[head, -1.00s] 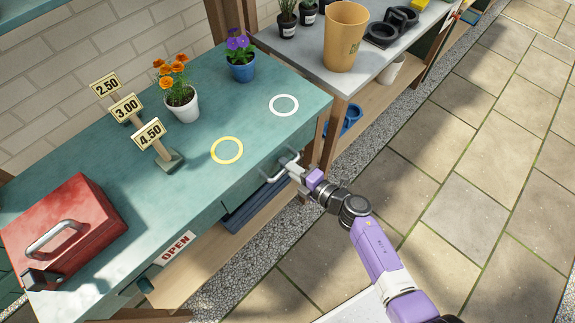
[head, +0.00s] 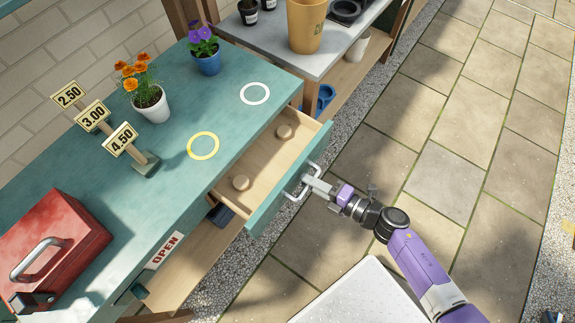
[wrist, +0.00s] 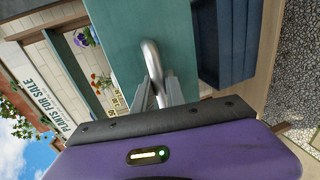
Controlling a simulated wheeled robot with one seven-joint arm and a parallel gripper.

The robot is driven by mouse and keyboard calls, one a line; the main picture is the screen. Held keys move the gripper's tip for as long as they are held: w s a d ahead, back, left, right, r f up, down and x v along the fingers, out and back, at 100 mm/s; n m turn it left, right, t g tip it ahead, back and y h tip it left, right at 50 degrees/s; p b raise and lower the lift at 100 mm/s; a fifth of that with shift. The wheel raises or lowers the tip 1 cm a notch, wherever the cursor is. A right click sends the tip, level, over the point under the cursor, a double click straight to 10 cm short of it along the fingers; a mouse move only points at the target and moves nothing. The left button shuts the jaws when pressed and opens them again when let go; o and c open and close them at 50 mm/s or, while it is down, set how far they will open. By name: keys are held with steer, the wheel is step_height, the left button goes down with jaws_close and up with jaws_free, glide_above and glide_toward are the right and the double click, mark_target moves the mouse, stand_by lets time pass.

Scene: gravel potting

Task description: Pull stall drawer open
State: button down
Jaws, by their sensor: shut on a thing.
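The stall drawer (head: 262,178) is pulled well out from under the teal stall counter (head: 175,115). My gripper (head: 309,184) is shut on this handle, in front of the drawer. In the wrist view the handle (wrist: 151,58) stands against the teal drawer front (wrist: 125,50), and the fingers (wrist: 163,93) close around its bar.
On the counter are a red box (head: 50,245), price signs (head: 120,138), orange flowers in a white pot (head: 151,104), purple flowers in a blue pot (head: 207,62), and yellow (head: 190,147) and white (head: 243,96) rings. Open paving (head: 400,150) lies to the right.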

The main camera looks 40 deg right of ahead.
steer(key=f+v, duration=0.1)
steer(key=v, duration=0.7)
steer(key=shift+s+f+b, duration=0.35)
steer(key=shift+s+b, duration=0.05)
steer(key=shift+b, duration=0.05)
steer(key=shift+d, duration=0.1)
steer(key=c, duration=1.4)
jaws_free()
steer(key=shift+o, duration=0.2)
steer(key=b+v, duration=0.1)
steer(key=v, duration=0.6)
steer(key=shift+s+b, duration=0.35)
steer(key=shift+d, duration=0.2)
